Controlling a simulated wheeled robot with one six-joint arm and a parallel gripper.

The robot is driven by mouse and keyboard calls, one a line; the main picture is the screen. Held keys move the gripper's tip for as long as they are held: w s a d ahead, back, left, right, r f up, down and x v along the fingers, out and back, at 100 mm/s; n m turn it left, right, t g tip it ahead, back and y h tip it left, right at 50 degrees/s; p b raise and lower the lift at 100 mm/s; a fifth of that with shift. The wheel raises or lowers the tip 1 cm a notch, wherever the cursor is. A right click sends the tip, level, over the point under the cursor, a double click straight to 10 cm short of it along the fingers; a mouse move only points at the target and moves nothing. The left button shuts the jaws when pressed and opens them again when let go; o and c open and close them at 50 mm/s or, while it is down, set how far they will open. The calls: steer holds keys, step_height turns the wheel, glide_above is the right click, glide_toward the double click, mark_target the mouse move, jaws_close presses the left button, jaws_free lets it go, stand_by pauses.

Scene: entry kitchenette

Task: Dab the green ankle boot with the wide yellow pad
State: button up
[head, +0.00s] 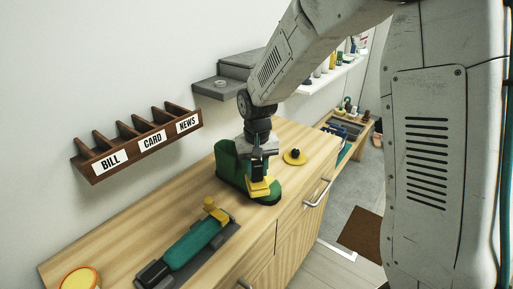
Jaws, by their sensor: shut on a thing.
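The green ankle boot (228,162) stands upright on the wooden cabinet top, its toe towards the right front. My gripper (258,175) points down over the boot's toe and is shut on the wide yellow pad (259,188). The pad lies at the front part of the boot and looks to be touching it or just above it; I cannot tell which. The gripper hides part of the boot's middle.
A round yellow pad with a dark knob (294,157) lies right of the boot. A teal tool with a yellow end (195,243) lies on a dark tray in front. A labelled wooden rack (140,146) hangs on the wall. A yellow-topped round container (81,279) stands front left.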

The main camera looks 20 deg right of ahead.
mark_target(258, 162)
step_height(258, 162, up, 2)
steer(key=shift+w+a, duration=0.1)
steer(key=shift+w, duration=0.05)
steer(key=shift+r, duration=0.35)
steer(key=shift+d+r, duration=0.25)
steer(key=shift+r, duration=2.35)
